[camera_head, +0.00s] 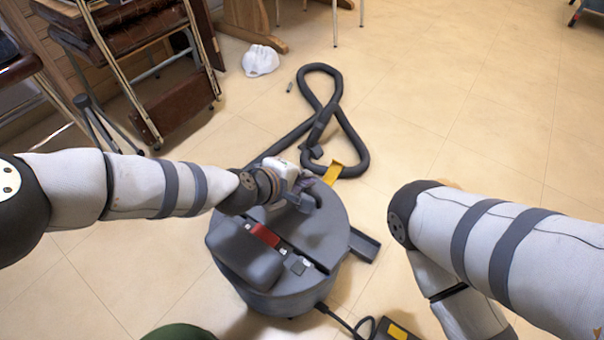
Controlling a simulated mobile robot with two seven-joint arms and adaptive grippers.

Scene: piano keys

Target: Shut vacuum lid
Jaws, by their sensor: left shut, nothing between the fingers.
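A round grey vacuum (316,227) stands on the tiled floor in the middle of the view. Its lid (240,256) is a dark grey panel on the left part of the top, beside a red switch (264,235). The lid looks nearly level with the top, but I cannot tell whether it is fully shut. My left gripper (312,193) is shut and empty over the back part of the vacuum's top. Whether its fingers touch the vacuum is unclear. My right arm comes in from the right, and its gripper is out of view.
A black hose (358,148) loops on the floor behind the vacuum. A white cap-like object (260,60) lies further back. Folded chairs (150,50) stand at the upper left. A black box with a yellow label (395,331) lies at the bottom.

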